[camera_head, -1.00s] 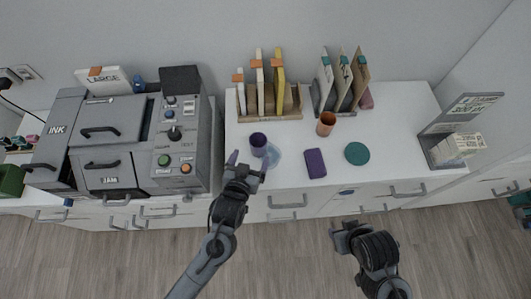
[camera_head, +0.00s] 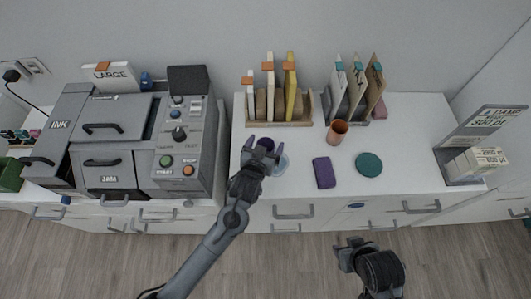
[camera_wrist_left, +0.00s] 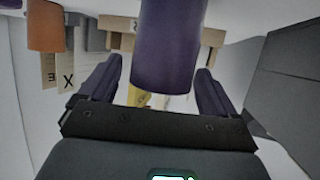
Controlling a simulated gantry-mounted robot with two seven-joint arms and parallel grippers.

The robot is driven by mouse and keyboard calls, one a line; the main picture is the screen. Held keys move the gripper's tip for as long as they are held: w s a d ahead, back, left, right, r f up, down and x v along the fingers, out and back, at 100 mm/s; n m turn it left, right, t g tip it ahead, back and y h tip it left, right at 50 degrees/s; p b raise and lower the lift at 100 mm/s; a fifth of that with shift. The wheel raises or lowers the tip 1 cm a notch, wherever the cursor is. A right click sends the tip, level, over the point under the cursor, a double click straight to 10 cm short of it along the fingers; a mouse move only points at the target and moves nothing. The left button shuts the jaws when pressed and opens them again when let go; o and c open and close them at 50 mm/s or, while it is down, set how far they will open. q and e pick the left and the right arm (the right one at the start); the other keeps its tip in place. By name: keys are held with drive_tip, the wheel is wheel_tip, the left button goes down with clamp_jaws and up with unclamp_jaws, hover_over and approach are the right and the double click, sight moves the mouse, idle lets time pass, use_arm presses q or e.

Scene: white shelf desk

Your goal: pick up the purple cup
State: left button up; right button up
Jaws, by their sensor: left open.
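The purple cup (camera_head: 266,142) stands on the white desk at the front of the book holders, partly hidden by my left gripper (camera_head: 263,148). That gripper is open, with its two fingers on either side of the cup. In the left wrist view the purple cup (camera_wrist_left: 168,45) reaches down between the open fingers of the left gripper (camera_wrist_left: 159,72), with a gap visible on both sides. My right gripper (camera_head: 346,250) is over the floor in front of the desk, and its jaws are too unclear to judge.
A pale blue translucent disc (camera_head: 282,164) lies just right of the left gripper. A purple block (camera_head: 324,172), a green disc (camera_head: 369,164) and an orange cup (camera_head: 337,132) are farther right. A grey machine (camera_head: 184,150) stands left; file holders (camera_head: 296,122) stand behind.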

use_arm(q)
drive_tip(key=shift+x, duration=1)
drive_tip(key=c, duration=1.1)
drive_tip(key=shift+c, duration=0.4)
